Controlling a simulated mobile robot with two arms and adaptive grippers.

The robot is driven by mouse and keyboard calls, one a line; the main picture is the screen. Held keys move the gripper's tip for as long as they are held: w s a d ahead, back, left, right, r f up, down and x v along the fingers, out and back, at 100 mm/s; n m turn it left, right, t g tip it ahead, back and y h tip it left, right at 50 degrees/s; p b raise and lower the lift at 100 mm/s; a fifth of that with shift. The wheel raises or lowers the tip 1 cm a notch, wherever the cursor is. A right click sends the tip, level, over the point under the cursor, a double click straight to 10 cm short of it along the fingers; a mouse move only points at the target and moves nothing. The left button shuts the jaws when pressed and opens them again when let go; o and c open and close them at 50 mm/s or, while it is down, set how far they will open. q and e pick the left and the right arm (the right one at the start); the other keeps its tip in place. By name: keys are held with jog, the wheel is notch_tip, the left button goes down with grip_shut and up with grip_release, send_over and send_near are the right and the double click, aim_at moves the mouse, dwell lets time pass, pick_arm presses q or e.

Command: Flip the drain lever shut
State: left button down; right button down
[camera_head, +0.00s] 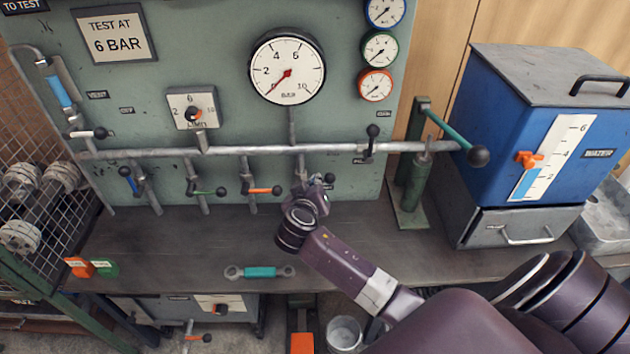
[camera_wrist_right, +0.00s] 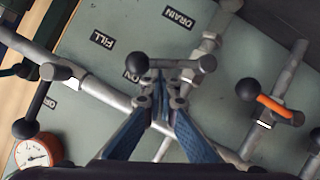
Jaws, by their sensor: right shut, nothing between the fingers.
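In the head view one dark knob (camera_head: 329,178) shows beside my wrist; the rest is largely hidden. My right gripper (camera_wrist_right: 162,90) is shut and empty, its blue fingers coming together close to the lever. I cannot tell whether they touch it. In the head view the right gripper (camera_head: 309,193) is at the panel's lower edge, mostly hidden by its wrist. My left gripper is not in view.
An orange-sleeved lever (camera_head: 264,190) and a green one (camera_head: 208,192) are left of my gripper. The fill lever (camera_head: 372,142) stands up to the right. A teal-handled wrench (camera_head: 260,272) lies on the bench (camera_head: 180,240). The blue water tank (camera_head: 540,130) is at the right.

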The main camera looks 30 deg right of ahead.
jog(key=shift+s+d+f, duration=0.1)
jog(key=shift+f, duration=0.1)
jog(key=shift+s+d+f+m+t+y+b, duration=0.25)
jog(key=shift+d+f+m+t+y+b, duration=0.15)
jog(key=shift+f+m+y, duration=0.35)
jog(key=shift+s+d+f+m+t+y+b, duration=0.35)
jog(key=shift+m+y, duration=0.2)
jog(key=shift+m, duration=0.4)
jog(key=shift+w, duration=0.1)
